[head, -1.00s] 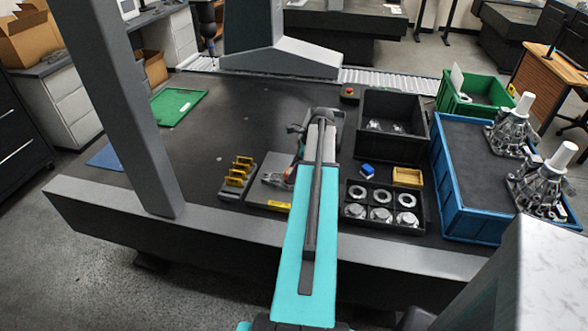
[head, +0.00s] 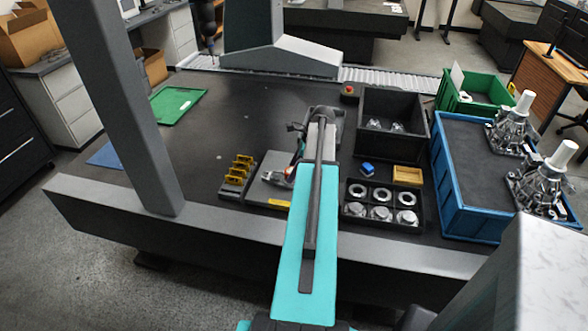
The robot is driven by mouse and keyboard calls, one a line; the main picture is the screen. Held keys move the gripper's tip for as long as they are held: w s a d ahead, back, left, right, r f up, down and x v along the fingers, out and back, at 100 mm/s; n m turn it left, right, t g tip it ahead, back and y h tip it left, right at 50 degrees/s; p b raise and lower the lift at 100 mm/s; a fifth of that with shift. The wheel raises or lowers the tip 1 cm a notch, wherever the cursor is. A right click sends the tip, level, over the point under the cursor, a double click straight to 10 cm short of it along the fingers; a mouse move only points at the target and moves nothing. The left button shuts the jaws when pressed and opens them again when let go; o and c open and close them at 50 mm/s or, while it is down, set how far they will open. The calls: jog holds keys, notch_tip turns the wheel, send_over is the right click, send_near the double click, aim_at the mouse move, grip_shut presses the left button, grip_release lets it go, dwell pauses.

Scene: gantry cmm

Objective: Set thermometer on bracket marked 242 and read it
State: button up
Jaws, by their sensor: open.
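My gripper (head: 299,130) is at the far end of my arm, over the middle of the dark table, close to a grey base plate. My own arm hides most of its fingers, and I see nothing held in it. Several yellow brackets (head: 240,170) stand in a row on a dark holder, left of the gripper. Their markings are too small to read, so I cannot tell which is 242. A silvery device (head: 277,177) sits on the grey base plate (head: 262,194), partly behind my arm. I cannot make out a thermometer for certain.
Right of my arm are a black tray of metal rings and round parts (head: 343,214), a blue block (head: 367,168), a small yellow tray (head: 407,184), a black bin (head: 393,107) and a blue crate (head: 437,196). A grey gantry post (head: 135,130) crosses the left. The table's left middle is clear.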

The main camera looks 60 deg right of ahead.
jog(key=b+v, duration=0.2)
jog(key=v, duration=1)
dwell(0.9)
